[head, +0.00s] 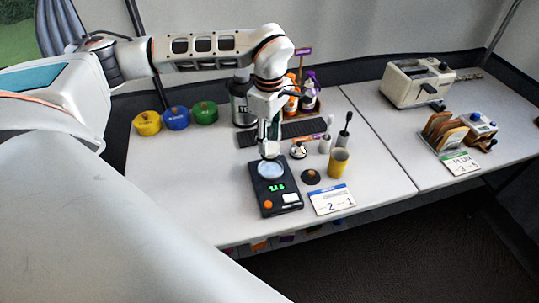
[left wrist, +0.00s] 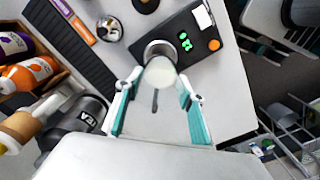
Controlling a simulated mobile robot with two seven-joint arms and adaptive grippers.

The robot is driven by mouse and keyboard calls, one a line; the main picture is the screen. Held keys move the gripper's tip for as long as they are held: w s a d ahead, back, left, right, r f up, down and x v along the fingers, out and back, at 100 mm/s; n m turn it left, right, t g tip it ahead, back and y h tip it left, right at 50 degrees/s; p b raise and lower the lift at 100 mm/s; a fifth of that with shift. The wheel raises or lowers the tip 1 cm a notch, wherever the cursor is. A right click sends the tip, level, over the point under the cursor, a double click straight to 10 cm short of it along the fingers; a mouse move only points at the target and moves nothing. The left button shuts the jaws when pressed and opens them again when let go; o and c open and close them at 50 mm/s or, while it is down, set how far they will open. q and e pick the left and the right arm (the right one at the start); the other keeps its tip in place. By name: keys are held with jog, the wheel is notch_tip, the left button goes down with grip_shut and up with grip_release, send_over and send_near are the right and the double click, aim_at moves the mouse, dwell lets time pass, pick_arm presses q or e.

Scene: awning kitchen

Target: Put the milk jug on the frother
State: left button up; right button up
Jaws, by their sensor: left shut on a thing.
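A black device (head: 275,193) with green digits and an orange knob lies on the table below my left gripper. It also shows in the left wrist view (left wrist: 205,50), with a round metallic disc at its near end. My left gripper (head: 268,152) points down at the device's far end. In the left wrist view, a pale round jug (left wrist: 162,74) sits between the teal fingertips (left wrist: 158,84), which are shut on it. It overlaps the disc, and I cannot tell whether they touch. A dark handle-like strip lies below it. My right gripper is not in view.
A yellow cup (head: 338,163), a dark round puck (head: 311,177) and a card (head: 332,199) stand right of the device. Yellow, blue and green pots (head: 177,117) stand at left. Bottles (head: 308,92) stand behind, and a toaster (head: 417,82) at far right. The front-left table is clear.

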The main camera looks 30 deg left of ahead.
aim_at(269, 155)
pick_arm(q)
jog(key=shift+f, duration=3.3)
jog(key=shift+f, duration=0.15)
jog(key=o, duration=1.3)
jog(key=shift+c, duration=0.2)
notch_tip(269, 155, up, 12)
